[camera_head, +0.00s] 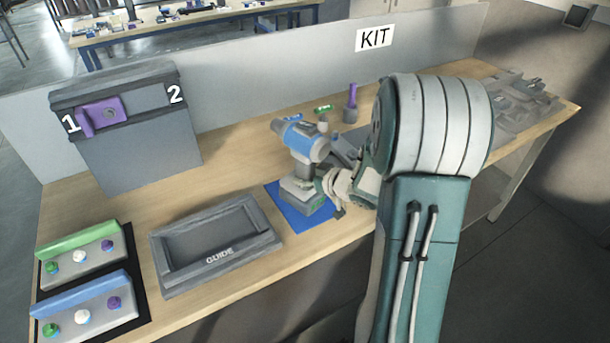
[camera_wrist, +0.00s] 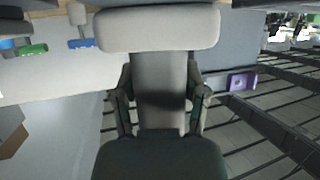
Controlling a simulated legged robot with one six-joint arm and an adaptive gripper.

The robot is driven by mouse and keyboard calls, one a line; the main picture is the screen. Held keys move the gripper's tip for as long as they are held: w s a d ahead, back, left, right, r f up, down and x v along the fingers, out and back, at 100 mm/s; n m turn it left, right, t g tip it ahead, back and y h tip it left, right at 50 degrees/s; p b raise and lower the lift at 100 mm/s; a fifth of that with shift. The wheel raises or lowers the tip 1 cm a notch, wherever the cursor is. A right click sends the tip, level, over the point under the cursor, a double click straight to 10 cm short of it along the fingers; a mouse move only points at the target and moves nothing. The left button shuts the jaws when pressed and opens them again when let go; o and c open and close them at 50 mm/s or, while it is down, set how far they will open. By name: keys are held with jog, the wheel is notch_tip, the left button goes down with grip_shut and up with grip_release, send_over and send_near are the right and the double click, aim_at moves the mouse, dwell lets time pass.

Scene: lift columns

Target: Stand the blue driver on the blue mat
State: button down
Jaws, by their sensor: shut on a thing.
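The blue driver (camera_head: 300,138) is upright, with its blue-and-grey body on top and its grey foot below. Its foot is at the blue mat (camera_head: 291,215), with mat showing in front and at the left. I cannot tell whether the foot bears on the mat or is just above it. My gripper (camera_head: 332,188) reaches the driver from the right and is shut on its handle. In the wrist view, my fingers (camera_wrist: 162,98) lie on both sides of the grey handle, and the pale foot (camera_wrist: 160,28) shows at the top.
A grey GUIDE tray (camera_head: 216,245) lies left of the mat. A grey box (camera_head: 140,150) marked 1 and 2 stands behind. Green (camera_head: 82,247) and blue (camera_head: 90,300) button racks are at left. A purple-topped item (camera_head: 351,100) stands behind the driver, before the KIT panel (camera_head: 260,90).

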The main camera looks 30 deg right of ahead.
jog(key=shift+c, duration=0.2)
grip_release()
jog(key=shift+f, duration=0.15)
jog(key=v, duration=1.2)
